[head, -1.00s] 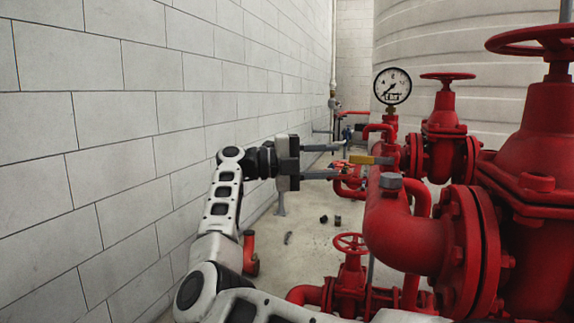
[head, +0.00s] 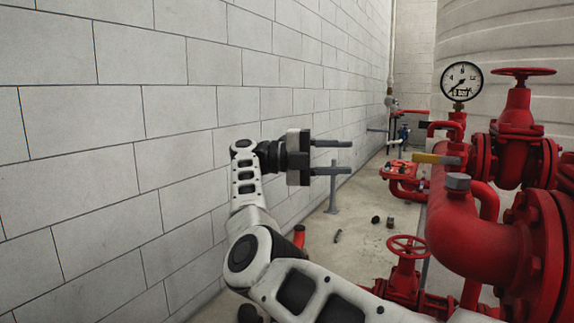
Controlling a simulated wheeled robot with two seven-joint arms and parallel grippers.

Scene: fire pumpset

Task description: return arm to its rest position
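My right arm (head: 250,190) rises from the bottom of the head view and bends toward the block wall. My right gripper (head: 349,157) points right, its two grey fingers apart with nothing between them. It is in the air, left of the yellow valve lever (head: 432,159) on the red pipework, with a clear gap between them in the picture. My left gripper is not in view.
A white block wall (head: 120,130) runs along the left. Red pipes and valves (head: 480,240) fill the right, with a pressure gauge (head: 461,81) and a red handwheel (head: 408,247). Small dark pieces lie on the floor (head: 350,255). A grey post (head: 333,190) stands behind the gripper.

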